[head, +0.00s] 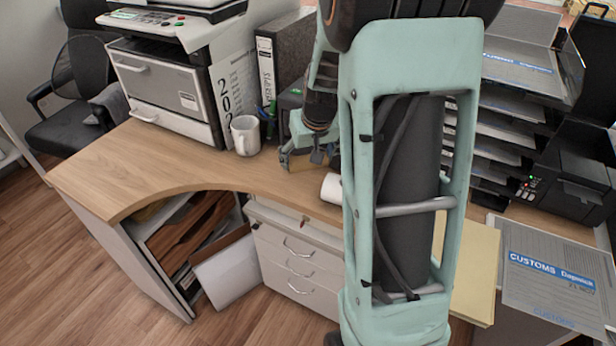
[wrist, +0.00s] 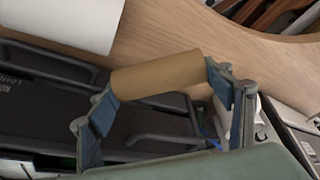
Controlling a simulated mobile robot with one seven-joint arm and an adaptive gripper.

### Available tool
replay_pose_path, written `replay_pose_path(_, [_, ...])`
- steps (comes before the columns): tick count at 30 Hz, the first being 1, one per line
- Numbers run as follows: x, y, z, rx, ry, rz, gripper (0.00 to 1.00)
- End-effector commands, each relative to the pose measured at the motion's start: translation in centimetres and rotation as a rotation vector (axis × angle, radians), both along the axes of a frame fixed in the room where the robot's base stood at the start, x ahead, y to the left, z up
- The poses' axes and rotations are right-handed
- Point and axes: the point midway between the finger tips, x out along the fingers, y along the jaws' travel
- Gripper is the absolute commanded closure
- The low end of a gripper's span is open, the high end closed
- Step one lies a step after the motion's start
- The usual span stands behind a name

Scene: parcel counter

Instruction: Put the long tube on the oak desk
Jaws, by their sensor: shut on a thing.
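My gripper (head: 308,152) is shut on a brown cardboard tube (wrist: 158,77). In the wrist view the tube spans between the two fingers, which press on its ends. In the head view the gripper is over the oak desk (head: 140,165), near its curved front edge, and the tube is mostly hidden by the fingers. The desk's wood also shows behind the tube in the wrist view (wrist: 185,30). I cannot tell whether the tube touches the desktop.
A white roll (head: 331,188) lies close to the gripper, partly behind my arm. A white mug (head: 245,135), a black binder (head: 283,65) and a printer (head: 165,85) stand at the back. The desk's left part is clear. Drawers (head: 295,255) are below.

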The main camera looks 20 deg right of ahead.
Motion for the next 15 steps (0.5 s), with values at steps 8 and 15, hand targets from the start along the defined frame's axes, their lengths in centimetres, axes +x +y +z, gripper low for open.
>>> replay_pose_path(8, [0.0,0.1,-2.4,0.001,0.002,0.000,0.40])
replay_pose_path(15, [0.0,0.0,-5.7,0.000,0.000,0.001,0.40])
